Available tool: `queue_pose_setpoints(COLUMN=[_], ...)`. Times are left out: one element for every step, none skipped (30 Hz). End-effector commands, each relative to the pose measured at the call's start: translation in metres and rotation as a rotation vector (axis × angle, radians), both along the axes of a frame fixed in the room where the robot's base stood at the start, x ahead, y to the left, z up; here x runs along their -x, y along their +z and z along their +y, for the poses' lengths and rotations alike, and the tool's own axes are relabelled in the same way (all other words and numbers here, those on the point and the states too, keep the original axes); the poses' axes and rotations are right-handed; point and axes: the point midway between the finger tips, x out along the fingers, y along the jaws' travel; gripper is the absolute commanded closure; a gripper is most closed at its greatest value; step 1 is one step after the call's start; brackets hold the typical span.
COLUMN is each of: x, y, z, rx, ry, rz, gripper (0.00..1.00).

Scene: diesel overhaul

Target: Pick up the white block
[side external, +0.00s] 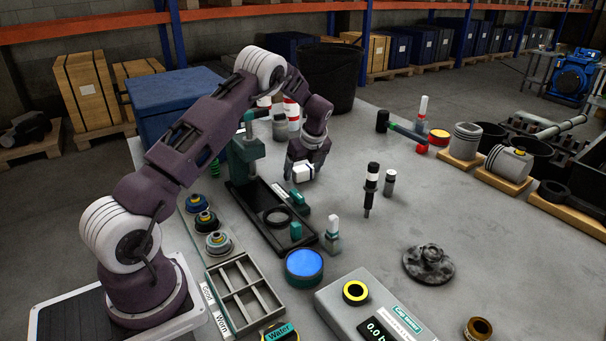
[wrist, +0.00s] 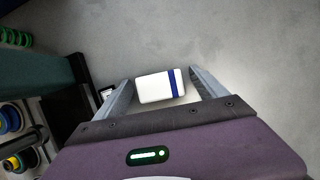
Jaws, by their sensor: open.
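The white block (side external: 302,173) has a dark blue stripe near one end. In the side view it shows at my gripper (side external: 302,172), low over the table beside the green press. In the wrist view the white block (wrist: 160,86) lies between the two grey fingers of my gripper (wrist: 160,82), with its striped end to the right. The fingers are open, with a gap visible on each side of the block. I cannot tell exactly how high the fingertips are above the table.
A green press (side external: 244,160) on a black base stands close left of my gripper. A black and white tool (side external: 371,188) stands upright to the right. A blue-topped round tin (side external: 304,266) and a divided grey tray (side external: 243,294) are nearer.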

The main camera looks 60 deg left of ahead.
Motion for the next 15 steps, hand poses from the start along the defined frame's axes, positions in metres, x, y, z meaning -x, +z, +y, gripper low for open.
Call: queue_pose_setpoints(x=[0.0000, 0.0000, 0.0000, 0.0000, 0.0000, 0.0000, 0.0001, 0.0001, 0.0001, 0.0001, 0.0001, 0.0001, 0.0001, 0.0001, 0.0001], y=[-0.0001, 0.0001, 0.0002, 0.0003, 0.0002, 0.0003, 0.0004, 0.0004, 0.0005, 0.0005, 0.0005, 0.0005, 0.0006, 0.0006, 0.0006], z=[0.0003, 0.0002, 0.0001, 0.0001, 0.0000, 0.0000, -0.0001, -0.0001, -0.0001, -0.0001, -0.0001, -0.0002, -0.0002, -0.0002, -0.0002], rx=[0.000, 0.000, 0.000, 0.000, 0.000, 0.000, 0.000, 0.000, 0.000, 0.000, 0.000, 0.000, 0.000, 0.000, 0.000], ry=[0.000, 0.001, 0.001, 0.001, 0.001, 0.001, 0.001, 0.001, 0.001, 0.001, 0.001, 0.001, 0.001, 0.001, 0.001], rz=[0.000, 0.000, 0.000, 0.000, 0.000, 0.000, 0.000, 0.000, 0.000, 0.000, 0.000, 0.000, 0.000, 0.000, 0.000], gripper=[0.18, 0.18, 0.18, 0.18, 0.20, 0.28, 0.34, 0.40, 0.48, 0.54, 0.59, 0.67, 0.73, 0.79, 0.87])
